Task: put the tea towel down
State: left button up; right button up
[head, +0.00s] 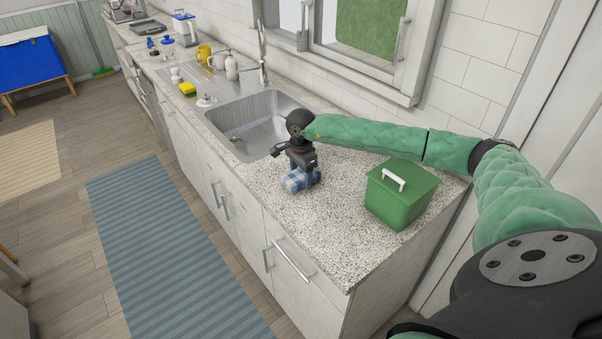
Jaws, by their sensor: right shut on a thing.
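The tea towel (299,181) is a small blue and white checked bundle at the granite counter, just right of the sink. My right gripper (301,170) is above it, pointing down, and is shut on it. The gripper hides the towel's upper part. The towel is at or very close to the counter top (330,225); I cannot tell whether it touches. My left gripper is not in view.
A green lidded bin (400,196) with a white handle stands right of the towel. The steel sink (262,118) with a tall faucet (263,55) lies behind it. The counter in front of the bin is clear.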

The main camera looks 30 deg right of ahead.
jog(key=shift+f, duration=0.1)
jog(key=o, duration=0.9)
jog(key=shift+o, duration=0.2)
